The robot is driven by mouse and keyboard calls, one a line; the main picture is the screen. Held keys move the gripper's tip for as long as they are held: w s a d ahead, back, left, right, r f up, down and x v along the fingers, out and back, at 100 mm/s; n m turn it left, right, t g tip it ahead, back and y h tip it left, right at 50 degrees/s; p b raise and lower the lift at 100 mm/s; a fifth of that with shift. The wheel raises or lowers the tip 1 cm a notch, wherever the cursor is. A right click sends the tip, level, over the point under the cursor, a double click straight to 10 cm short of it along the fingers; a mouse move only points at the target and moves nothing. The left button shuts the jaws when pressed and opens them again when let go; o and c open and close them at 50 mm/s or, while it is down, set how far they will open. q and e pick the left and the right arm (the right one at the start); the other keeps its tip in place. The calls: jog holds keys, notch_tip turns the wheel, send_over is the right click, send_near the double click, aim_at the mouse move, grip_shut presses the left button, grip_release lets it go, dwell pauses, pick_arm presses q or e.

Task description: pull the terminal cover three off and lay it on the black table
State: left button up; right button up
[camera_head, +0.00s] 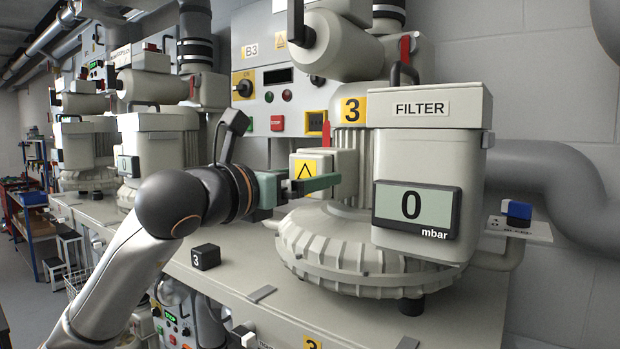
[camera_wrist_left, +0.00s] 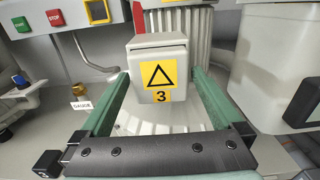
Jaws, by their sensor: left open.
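The terminal cover three (camera_head: 309,168) is a pale grey box with a yellow triangle label, fixed on the side of blower 3 below the control panel. In the left wrist view the cover (camera_wrist_left: 160,65) shows the label and a 3 below it. My left gripper (camera_head: 306,183) faces the cover and is open. In the left wrist view its green fingers (camera_wrist_left: 160,80) stand on the left and right of the cover, with a gap visible on each side. Whether either finger touches it farther back is hidden. I cannot make out a black table. My right gripper is not in view.
The filter housing (camera_head: 420,150) with its 0 mbar display is close on the right. The finned blower body (camera_head: 340,240) lies below the cover. A black block marked 3 (camera_head: 206,257) sits on the pale bench (camera_head: 300,308). More blowers stand at left.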

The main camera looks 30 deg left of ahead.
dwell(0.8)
pick_arm(q)
grip_shut()
dwell(0.8)
jog(key=shift+s, duration=0.15)
jog(key=shift+s+a+b, duration=0.15)
jog(key=shift+s+b, duration=0.4)
jog(key=shift+s, duration=0.9)
jog(key=shift+s+a+b, duration=0.1)
jog(key=shift+s+b, duration=0.4)
jog(key=shift+s, duration=0.9)
